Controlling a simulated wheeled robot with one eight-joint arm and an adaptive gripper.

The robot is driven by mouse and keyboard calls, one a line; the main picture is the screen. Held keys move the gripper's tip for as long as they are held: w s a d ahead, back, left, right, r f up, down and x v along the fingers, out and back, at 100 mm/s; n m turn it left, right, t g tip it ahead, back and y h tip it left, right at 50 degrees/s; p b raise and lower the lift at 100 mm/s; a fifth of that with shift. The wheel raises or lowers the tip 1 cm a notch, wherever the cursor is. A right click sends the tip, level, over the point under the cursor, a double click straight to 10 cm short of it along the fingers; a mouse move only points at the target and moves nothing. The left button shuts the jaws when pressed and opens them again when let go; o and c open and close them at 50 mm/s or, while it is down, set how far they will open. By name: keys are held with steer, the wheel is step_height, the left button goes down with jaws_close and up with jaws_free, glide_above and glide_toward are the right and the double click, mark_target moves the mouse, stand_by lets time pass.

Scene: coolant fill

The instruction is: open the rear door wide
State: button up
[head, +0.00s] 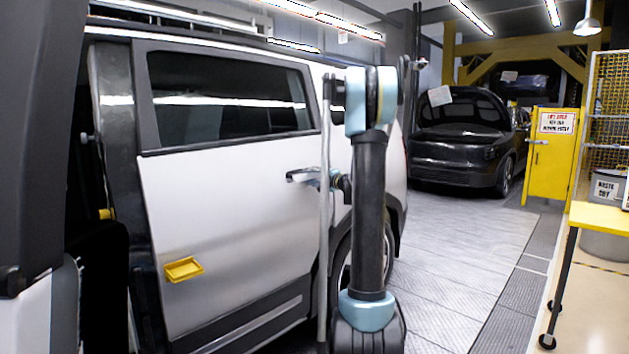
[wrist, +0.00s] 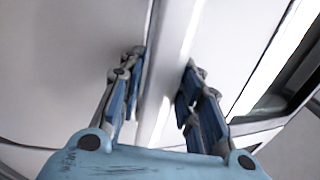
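The white rear door (head: 225,215) of the car stands at the centre left in the head view, with a dark window and a handle (head: 303,174) near its right edge. A narrow pale upright strip (head: 325,240) runs along that right edge; I cannot tell how far the door stands from the body. My gripper (head: 333,182) is beside the handle, partly hidden by my arm. In the wrist view my gripper (wrist: 165,60) has its blue fingers apart, one on each side of a pale ridge (wrist: 172,75). Contact is not clear.
A yellow pull (head: 184,269) sits low on the door. A dark car with its hood up (head: 460,140) stands behind. A yellow cabinet (head: 550,155), a yellow table (head: 602,217) and a waste bin (head: 605,230) are at right. The floor between (head: 455,245) is clear.

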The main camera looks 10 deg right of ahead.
mark_target(311, 176)
jaws_close()
steer(key=shift+v, duration=0.8)
stand_by(0.5)
steer(key=shift+m+t+h, duration=0.3)
steer(key=shift+m+h, duration=0.1)
steer(key=shift+h, duration=0.1)
steer(key=shift+v, duration=2.15)
steer(key=shift+s, duration=0.2)
steer(key=shift+m+t+h, duration=0.3)
steer(key=shift+m+h, duration=0.1)
steer(key=shift+h, duration=0.2)
steer(key=shift+v, duration=2)
steer(key=shift+s, duration=0.1)
steer(key=shift+m+t+h, duration=0.3)
steer(key=shift+m+h, duration=0.1)
steer(key=shift+h, duration=0.1)
steer(key=shift+v, duration=2.1)
